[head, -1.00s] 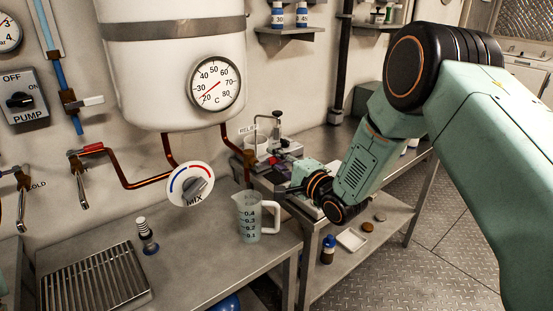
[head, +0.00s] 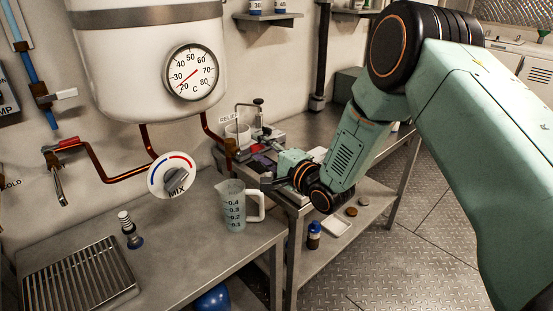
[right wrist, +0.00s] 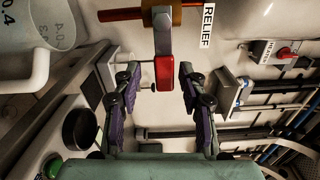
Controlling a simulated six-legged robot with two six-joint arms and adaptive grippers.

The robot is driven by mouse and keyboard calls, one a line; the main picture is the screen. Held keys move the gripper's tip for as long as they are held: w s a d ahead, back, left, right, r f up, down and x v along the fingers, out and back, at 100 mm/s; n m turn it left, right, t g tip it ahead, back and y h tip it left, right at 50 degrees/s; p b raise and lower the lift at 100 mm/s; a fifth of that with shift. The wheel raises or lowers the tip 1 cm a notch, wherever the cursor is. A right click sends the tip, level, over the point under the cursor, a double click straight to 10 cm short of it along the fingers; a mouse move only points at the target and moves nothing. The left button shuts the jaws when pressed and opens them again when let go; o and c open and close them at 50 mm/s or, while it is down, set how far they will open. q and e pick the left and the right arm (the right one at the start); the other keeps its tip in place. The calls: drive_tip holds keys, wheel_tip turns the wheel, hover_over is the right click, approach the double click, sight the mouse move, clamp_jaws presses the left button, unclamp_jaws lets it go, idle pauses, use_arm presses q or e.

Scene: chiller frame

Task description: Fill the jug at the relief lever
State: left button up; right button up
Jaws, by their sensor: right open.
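The clear jug (head: 232,211), with dark volume marks and a white handle, stands upright near the right end of the left bench. Its marked side also shows at top left of the right wrist view (right wrist: 45,28). Whether it holds liquid I cannot tell. The relief lever (right wrist: 164,74), a grey bar with a red end, hangs below a brass valve (right wrist: 178,13) beside the RELIEF label. My right gripper (right wrist: 157,75) is open, its purple-padded fingers on either side of the red end, with visible gaps. In the head view my gripper (head: 264,173) is just right of the jug.
A white tank with a temperature gauge (head: 191,72) hangs above the MIX dial (head: 172,175). A slatted drain tray (head: 78,272) and a small dark-based fitting (head: 130,230) are on the left bench. A small bottle (head: 314,235) stands on the lower right shelf.

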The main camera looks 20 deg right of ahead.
drive_tip(key=v, duration=1)
drive_tip(key=shift+s, duration=0.4)
drive_tip(key=shift+d, duration=0.15)
drive_tip(key=s+a+f+n+g+h, duration=0.15)
drive_tip(key=s+f+n+g, duration=0.3)
drive_tip(key=f, duration=0.45)
drive_tip(key=s+f+n+g+h, duration=0.2)
drive_tip(key=s+f+n+g, duration=0.3)
drive_tip(key=f, duration=0.4)
drive_tip(key=s+f+n+g+h+b, duration=0.1)
drive_tip(key=s+f, duration=0.5)
drive_tip(key=s, duration=0.8)
drive_tip(key=s+a+f+n+g+h+b, duration=0.1)
drive_tip(key=s+f+n+g, duration=0.3)
drive_tip(key=s, duration=0.9)
wheel_tip(320, 180, down, 2)
drive_tip(key=shift+s+f+g+h+b, duration=0.15)
drive_tip(key=shift+s+g+h+b, duration=0.25)
drive_tip(key=shift+g, duration=0.85)
